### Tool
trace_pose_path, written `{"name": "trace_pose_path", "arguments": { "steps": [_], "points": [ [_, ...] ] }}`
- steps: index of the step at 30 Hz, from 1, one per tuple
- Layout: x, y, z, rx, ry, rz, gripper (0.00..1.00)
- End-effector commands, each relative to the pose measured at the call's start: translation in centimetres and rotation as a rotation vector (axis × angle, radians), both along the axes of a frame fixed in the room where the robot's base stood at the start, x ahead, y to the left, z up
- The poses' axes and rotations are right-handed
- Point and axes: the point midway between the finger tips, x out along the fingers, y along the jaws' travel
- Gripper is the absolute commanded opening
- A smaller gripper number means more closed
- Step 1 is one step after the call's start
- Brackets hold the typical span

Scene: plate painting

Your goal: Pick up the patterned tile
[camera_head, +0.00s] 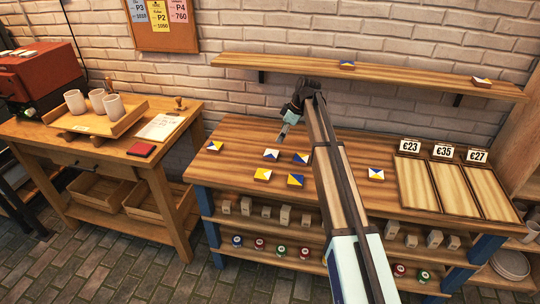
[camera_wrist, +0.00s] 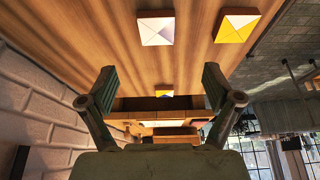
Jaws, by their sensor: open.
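Several small square tiles with triangle patterns lie on the wooden bench. One (camera_head: 215,146) is at the left end, and blue-and-white (camera_head: 271,155) and blue-and-yellow (camera_head: 300,158) ones lie near the middle. A yellow-and-white tile (camera_head: 263,174) and a yellow-and-blue one (camera_head: 295,181) are nearer the front edge; another (camera_head: 376,174) is right of my arm. My gripper (camera_head: 285,132) is above the bench's back left part, apart from the tiles. In the wrist view my gripper (camera_wrist: 160,88) is open and empty, with a pale tile (camera_wrist: 156,30) and a yellow-and-white tile (camera_wrist: 237,27) beyond its fingers.
Two more tiles (camera_head: 346,65) lie on the wall shelf (camera_head: 415,77) above the bench. Price-tagged trays (camera_head: 418,184) fill the bench's right end. A side table (camera_head: 120,150) at left bears a tray with cups. My arm crosses the bench's middle.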

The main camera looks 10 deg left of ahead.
Motion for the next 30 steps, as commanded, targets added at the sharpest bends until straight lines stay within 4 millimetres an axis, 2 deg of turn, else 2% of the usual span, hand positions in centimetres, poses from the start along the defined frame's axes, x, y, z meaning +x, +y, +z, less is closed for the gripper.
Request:
{"name": "trace_pose_path", "arguments": {
  "steps": [3, 9, 20, 30],
  "points": [
    [0.1, 1.0, -2.2, -0.001, 0.003, 0.002, 0.90],
    [0.3, 2.0, -4.9, -0.001, 0.002, 0.001, 0.90],
    [0.6, 2.7, -6.7, -0.001, 0.002, 0.002, 0.90],
    [1.1, 4.1, -10.5, -0.001, 0.002, 0.002, 0.90]
  ]
}}
